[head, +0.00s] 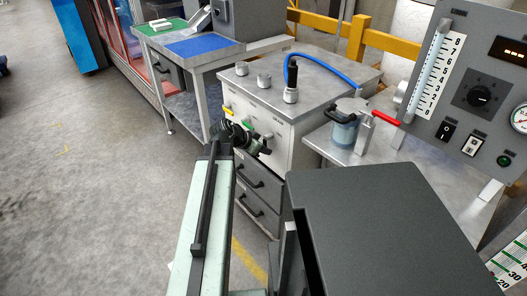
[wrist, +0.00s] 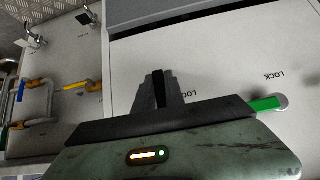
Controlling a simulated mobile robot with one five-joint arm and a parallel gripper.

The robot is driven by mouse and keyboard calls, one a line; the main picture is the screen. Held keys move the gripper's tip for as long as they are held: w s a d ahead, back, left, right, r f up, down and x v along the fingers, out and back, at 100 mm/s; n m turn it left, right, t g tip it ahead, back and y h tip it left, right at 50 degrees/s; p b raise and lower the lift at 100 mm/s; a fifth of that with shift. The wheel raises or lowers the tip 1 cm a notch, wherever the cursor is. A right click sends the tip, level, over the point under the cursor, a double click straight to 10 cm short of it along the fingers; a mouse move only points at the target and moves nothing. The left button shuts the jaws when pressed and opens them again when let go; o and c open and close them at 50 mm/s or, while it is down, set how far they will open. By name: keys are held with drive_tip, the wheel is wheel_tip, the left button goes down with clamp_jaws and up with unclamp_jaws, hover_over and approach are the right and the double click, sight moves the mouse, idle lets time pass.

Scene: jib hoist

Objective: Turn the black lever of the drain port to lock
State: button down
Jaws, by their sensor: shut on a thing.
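My gripper (head: 254,143) is at the front face of the grey cabinet (head: 305,118) in the head view, on the upper panel above the drawers. In the wrist view my gripper (wrist: 161,90) is shut on a narrow black piece, which I take to be the black lever (wrist: 159,88) of the drain port. The gripper and its dark crossbar hide most of the lever and its port. A partly covered upside-down LOCK label is just right of the fingers. A green lever (wrist: 265,104) at a round port is further right, with another LOCK label above it.
The wrist view shows pipes with a yellow handle (wrist: 75,86) and a blue handle (wrist: 21,91) at left. Floor (head: 90,170) at left is clear.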

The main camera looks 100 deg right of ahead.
drive_tip(key=shift+s+d, duration=0.1)
drive_tip(key=shift+d, duration=0.1)
drive_tip(key=c, duration=1.5)
unclamp_jaws()
drive_tip(key=shift+o, duration=0.5)
drive_tip(key=shift+s, duration=0.1)
drive_tip(key=shift+a, duration=0.1)
drive_tip(key=shift+a+r+p, duration=0.1)
drive_tip(key=shift+r+p, duration=0.15)
drive_tip(key=shift+p, duration=0.05)
drive_tip(key=p+v, duration=0.5)
drive_tip(key=v, duration=0.2)
drive_tip(key=shift+w, duration=0.2)
